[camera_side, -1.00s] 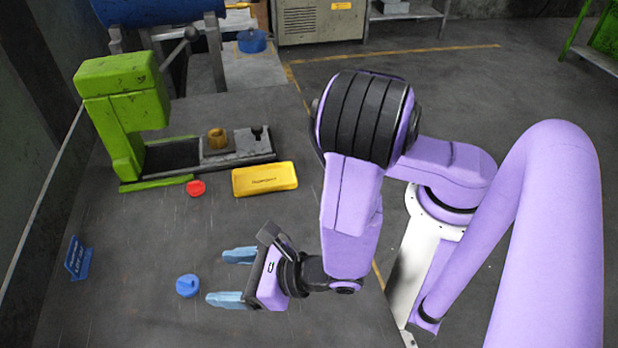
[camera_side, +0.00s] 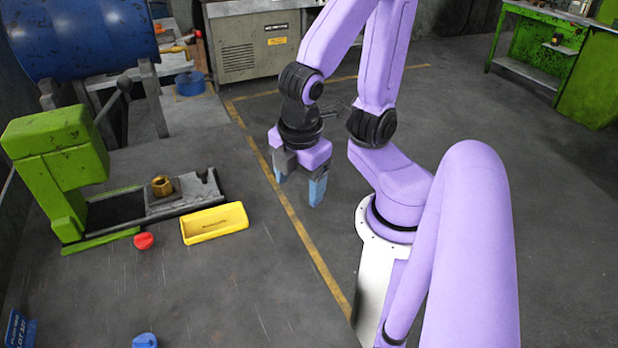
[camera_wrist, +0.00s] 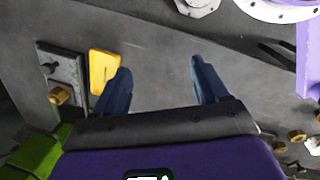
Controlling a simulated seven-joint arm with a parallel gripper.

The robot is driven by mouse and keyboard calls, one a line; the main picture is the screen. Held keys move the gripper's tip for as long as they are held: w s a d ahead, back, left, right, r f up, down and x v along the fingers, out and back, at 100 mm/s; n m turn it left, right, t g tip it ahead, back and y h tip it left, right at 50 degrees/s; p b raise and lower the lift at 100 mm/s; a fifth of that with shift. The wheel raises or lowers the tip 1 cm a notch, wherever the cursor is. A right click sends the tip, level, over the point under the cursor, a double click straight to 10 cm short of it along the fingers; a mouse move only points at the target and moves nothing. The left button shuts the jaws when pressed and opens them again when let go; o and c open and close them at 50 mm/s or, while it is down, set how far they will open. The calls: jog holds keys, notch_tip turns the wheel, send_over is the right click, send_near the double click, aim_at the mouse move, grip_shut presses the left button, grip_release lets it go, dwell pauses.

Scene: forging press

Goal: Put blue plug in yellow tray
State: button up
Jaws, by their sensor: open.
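The blue plug (camera_side: 145,341) lies on the dark table at the bottom edge of the side view, partly cut off. The yellow tray (camera_side: 214,236) lies on the table farther back and to the right of the plug, and it looks empty. It also shows in the wrist view (camera_wrist: 104,70), left of my fingers. My gripper (camera_side: 298,188) is open and empty, with its blue-grey fingers pointing down. It is raised, to the right of the tray and well away from the plug. The fingers show spread apart in the wrist view (camera_wrist: 160,75). The plug is not seen there.
A red plug (camera_side: 143,241) lies left of the tray. A green press (camera_side: 60,165) with a grey bed and a brass piece (camera_side: 161,186) stands behind it. A blue sign (camera_side: 18,328) is at lower left. The table around the blue plug is clear.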

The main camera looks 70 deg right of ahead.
jog(key=shift+s+r+m+y, duration=0.45)
jog(key=shift+s+m+y, duration=0.05)
jog(key=shift+s, duration=0.1)
jog(key=shift+s+a+r+g+y, duration=0.15)
jog(key=shift+s+g+y, duration=0.15)
jog(key=c, duration=0.4)
jog(key=shift+s+r+m, duration=0.1)
jog(key=shift+s+m, duration=0.05)
jog(key=shift+m, duration=0.15)
jog(key=shift+a, duration=0.15)
jog(key=m, duration=0.8)
send_over(137, 340)
jog(key=f, duration=1.2)
jog(key=shift+s+f, duration=0.1)
jog(key=shift+s, duration=0.3)
jog(key=shift+w+f, duration=0.2)
jog(key=shift+f, duration=1.25)
jog(key=shift+w+f, duration=0.15)
jog(key=shift+f, duration=1.25)
